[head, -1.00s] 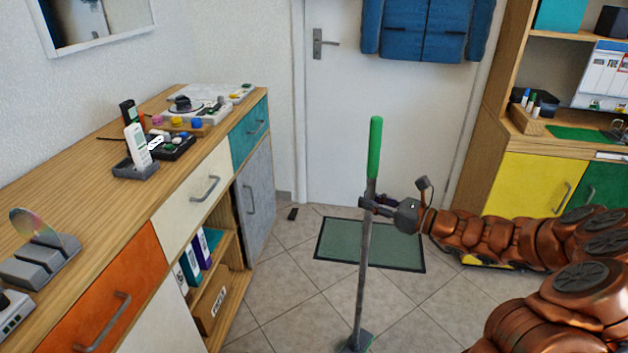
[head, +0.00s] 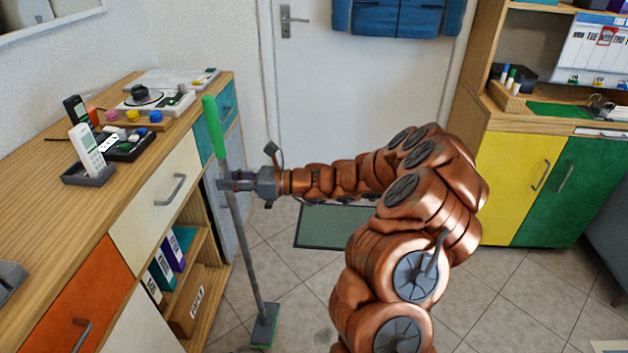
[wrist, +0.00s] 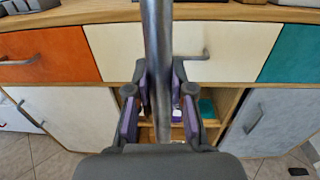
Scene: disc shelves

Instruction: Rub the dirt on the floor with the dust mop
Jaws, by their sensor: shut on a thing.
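The dust mop has a grey pole (head: 240,235) with a green grip (head: 213,126) on top and a flat grey head with a green lower edge (head: 264,328). My gripper (head: 230,184) is shut on the pole below the green grip. The mop leans, its top to the left and its head to the right, and the head appears to be at the floor. In the wrist view the pole (wrist: 158,45) stands between the gripper's fingers (wrist: 159,92). A faint dark smudge (head: 325,338) shows on the tiles right of the head; I cannot tell surely whether it is dirt.
A long wooden sideboard (head: 160,205) with coloured drawers and an open shelf of binders is close on the left. A green mat (head: 325,228) lies before the white door (head: 325,110). A yellow and green cabinet (head: 515,185) stands at right. Tiled floor is open at lower right.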

